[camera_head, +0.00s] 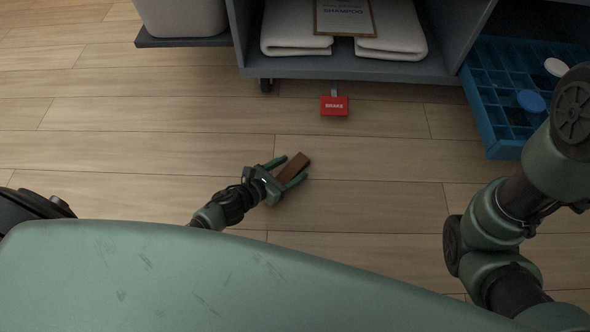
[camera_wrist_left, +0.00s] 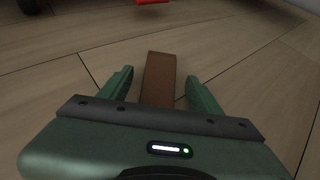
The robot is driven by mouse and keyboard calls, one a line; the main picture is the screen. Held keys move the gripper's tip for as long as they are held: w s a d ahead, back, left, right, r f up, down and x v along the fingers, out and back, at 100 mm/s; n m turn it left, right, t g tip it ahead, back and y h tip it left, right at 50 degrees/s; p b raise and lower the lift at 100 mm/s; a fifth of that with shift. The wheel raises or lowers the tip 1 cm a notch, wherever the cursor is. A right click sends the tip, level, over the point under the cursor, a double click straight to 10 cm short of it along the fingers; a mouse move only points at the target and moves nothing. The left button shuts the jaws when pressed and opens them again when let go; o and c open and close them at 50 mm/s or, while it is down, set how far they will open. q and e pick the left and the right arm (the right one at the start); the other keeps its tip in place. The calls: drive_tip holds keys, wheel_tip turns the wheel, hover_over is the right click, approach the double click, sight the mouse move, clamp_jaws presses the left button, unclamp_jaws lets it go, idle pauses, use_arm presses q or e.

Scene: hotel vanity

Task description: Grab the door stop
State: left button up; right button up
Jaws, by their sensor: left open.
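The door stop (camera_head: 294,166) is a brown wedge-like block lying on the wooden floor in the head view. It also shows in the left wrist view (camera_wrist_left: 159,78), between the two green fingers. My left gripper (camera_head: 289,170) is open around the door stop, with one finger on each side. In the left wrist view a gap shows between the block and each finger of the left gripper (camera_wrist_left: 160,85). The block's near end is hidden by the gripper body. My right arm shows at the right of the head view, but its gripper does not.
A grey cart (camera_head: 350,73) with folded white towels (camera_head: 392,35) stands ahead on casters. A red brake pedal (camera_head: 334,106) sticks out low from it. A blue compartment crate (camera_head: 485,105) stands at the right. The floor around the door stop is clear.

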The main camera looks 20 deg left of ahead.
use_arm(q)
drive_tip(key=shift+w+d+f, duration=0.15)
drive_tip(key=shift+w+f, duration=0.05)
drive_tip(key=shift+w, duration=0.2)
drive_tip(key=shift+c, duration=0.3)
clamp_jaws()
drive_tip(key=shift+r, duration=0.15)
